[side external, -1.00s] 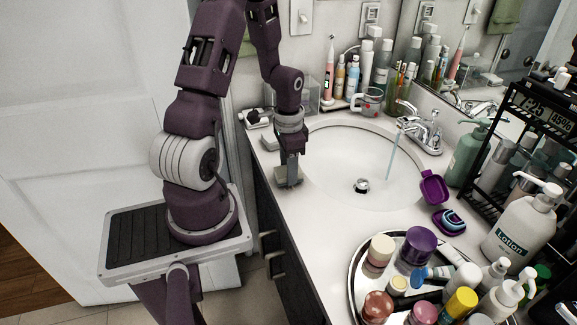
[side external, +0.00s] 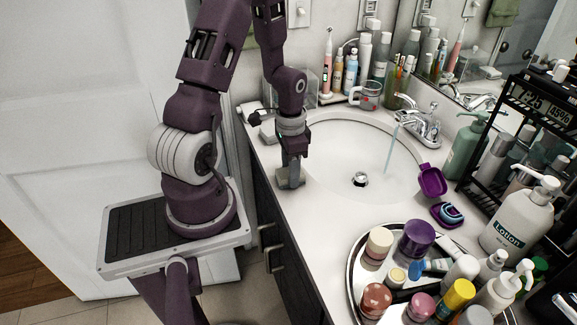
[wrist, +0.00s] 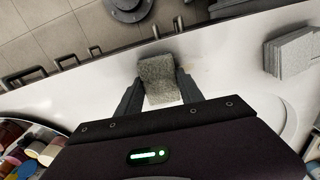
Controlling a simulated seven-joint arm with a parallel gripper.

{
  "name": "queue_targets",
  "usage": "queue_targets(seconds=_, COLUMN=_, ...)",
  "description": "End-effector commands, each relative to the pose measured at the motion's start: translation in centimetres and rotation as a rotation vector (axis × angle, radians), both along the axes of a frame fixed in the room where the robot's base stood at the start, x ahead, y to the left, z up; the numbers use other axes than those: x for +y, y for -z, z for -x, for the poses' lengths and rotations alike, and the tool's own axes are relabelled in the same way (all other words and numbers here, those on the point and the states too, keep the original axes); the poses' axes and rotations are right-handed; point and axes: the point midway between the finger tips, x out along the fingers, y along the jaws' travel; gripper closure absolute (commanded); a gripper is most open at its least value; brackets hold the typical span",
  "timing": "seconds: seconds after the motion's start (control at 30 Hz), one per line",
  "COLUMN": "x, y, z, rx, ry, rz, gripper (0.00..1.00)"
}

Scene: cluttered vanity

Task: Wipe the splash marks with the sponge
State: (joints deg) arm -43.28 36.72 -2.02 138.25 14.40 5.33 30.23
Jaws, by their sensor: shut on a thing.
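My gripper (side external: 291,174) is low over the white counter, by the front left rim of the sink, and shut on a grey-green sponge (side external: 289,184). In the wrist view the sponge (wrist: 158,72) sits between the two dark fingers of my gripper (wrist: 160,90), near the counter's edge. It appears to be on or just above the counter; any gap beneath it cannot be told.
The sink (side external: 345,160) lies right of my gripper. A round tray (side external: 352,262) of jars and bottles stands at the front right. A purple soap box (side external: 432,181) is by the sink's right rim. A grey stack (wrist: 291,51) lies on the counter. The counter between sink and tray is clear.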

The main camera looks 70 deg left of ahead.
Motion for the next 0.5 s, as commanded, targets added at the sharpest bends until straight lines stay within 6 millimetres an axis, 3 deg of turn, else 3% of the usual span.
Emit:
queue_targets(seconds=0.17, x=-0.7, y=0.1, z=0.0, rx=0.0, ry=0.001, rz=0.001, gripper=1.0)
queue_targets(seconds=0.5, x=1.1, y=0.0, z=0.0, rx=0.0, ry=0.0, rz=0.0, gripper=1.0)
